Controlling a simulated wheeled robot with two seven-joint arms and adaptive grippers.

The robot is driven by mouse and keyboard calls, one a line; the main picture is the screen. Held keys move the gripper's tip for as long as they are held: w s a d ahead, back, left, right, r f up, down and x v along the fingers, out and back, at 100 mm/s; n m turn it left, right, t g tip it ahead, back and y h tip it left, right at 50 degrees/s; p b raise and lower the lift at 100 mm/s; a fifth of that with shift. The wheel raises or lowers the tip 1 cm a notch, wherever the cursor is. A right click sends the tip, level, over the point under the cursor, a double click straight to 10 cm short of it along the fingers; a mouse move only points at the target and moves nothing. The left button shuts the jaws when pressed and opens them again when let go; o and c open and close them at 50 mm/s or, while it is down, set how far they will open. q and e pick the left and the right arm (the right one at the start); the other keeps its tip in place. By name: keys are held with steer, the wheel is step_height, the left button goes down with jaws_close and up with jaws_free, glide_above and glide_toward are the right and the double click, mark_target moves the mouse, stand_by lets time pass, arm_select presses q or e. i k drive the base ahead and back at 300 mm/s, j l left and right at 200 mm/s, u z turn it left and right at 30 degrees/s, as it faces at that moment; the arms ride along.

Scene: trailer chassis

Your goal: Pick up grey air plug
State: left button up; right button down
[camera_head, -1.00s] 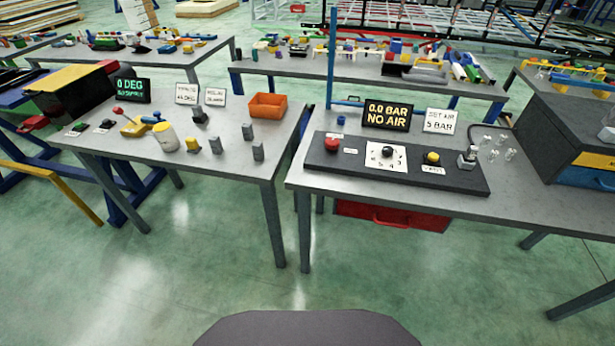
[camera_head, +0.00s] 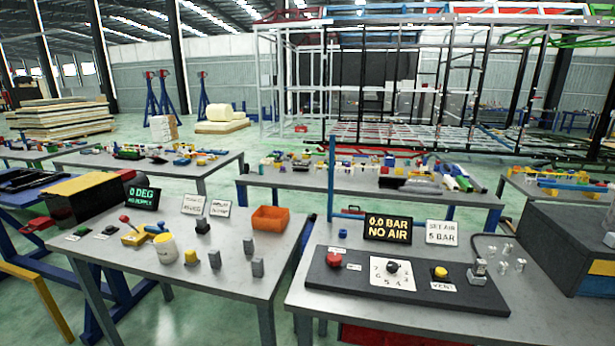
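No thing in view can be told for sure as the grey air plug. A small grey metal fitting (camera_head: 479,267) stands upright at the right end of the dark control panel (camera_head: 345,286) on the right table. Several small clear or silvery pieces (camera_head: 505,250) stand just behind and right of it. Several small grey blocks (camera_head: 257,268) stand on the left table. A dark hose (camera_head: 491,236) curves on the right table behind the silvery pieces. Neither of my grippers is in view.
The panel has a red button (camera_head: 334,260), a dial and a yellow button (camera_head: 440,272). Behind it a display (camera_head: 388,228) reads 0.0 BAR NO AIR, beside a SET AIR 5 BAR sign (camera_head: 442,233). An orange bin (camera_head: 270,218) sits on the left table (camera_head: 215,291). A gap separates the tables.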

mark_target(479, 266)
steer(key=z, duration=1.3)
